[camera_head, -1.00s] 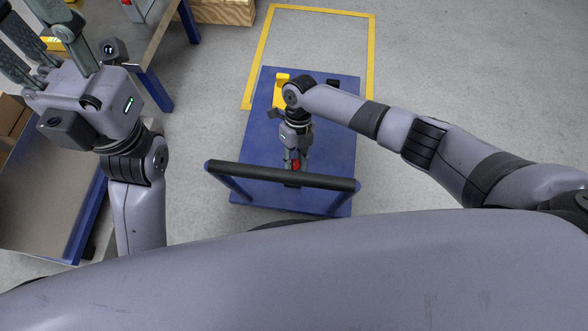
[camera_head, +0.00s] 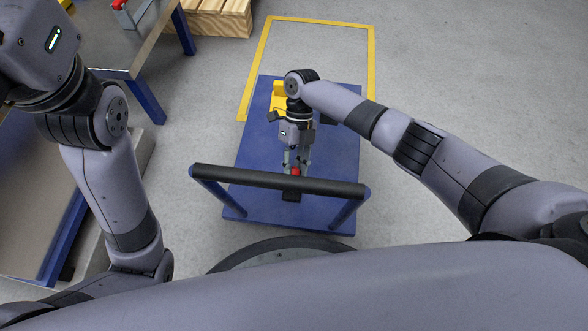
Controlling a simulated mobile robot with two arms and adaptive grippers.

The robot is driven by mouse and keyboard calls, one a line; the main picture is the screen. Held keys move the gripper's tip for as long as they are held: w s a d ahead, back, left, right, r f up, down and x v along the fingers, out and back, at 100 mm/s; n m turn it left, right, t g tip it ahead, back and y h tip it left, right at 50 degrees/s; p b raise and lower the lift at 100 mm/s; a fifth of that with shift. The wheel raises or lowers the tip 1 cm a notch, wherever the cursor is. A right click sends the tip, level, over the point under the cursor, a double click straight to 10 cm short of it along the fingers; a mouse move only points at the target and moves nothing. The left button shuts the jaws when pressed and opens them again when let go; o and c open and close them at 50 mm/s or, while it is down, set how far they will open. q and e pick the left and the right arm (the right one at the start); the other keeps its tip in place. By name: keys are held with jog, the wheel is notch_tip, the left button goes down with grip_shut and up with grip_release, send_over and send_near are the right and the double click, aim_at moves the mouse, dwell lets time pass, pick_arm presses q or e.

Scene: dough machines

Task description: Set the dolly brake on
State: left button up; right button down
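The dolly is a blue flat platform (camera_head: 258,150) with a black push handle (camera_head: 280,181) across its near end. A small red part (camera_head: 296,171), which looks like the brake lever, sits on a dark base (camera_head: 291,196) just beyond and below the handle bar. My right gripper (camera_head: 296,166) points down over the platform with its fingertips at the red part. I cannot tell whether the fingers are closed on it. My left arm is raised at the left edge, and its gripper is outside the picture.
A yellow block (camera_head: 279,100) lies on the platform's far part. Yellow floor tape (camera_head: 320,21) outlines an area beyond the dolly. A workbench (camera_head: 150,50) and a metal-topped blue unit (camera_head: 30,215) stand on the left. The floor right of the dolly is clear.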

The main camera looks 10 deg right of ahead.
jog(key=c, duration=1.3)
grip_release()
jog(key=v, duration=1.2)
jog(key=shift+s, duration=0.1)
jog(key=shift+c, duration=0.5)
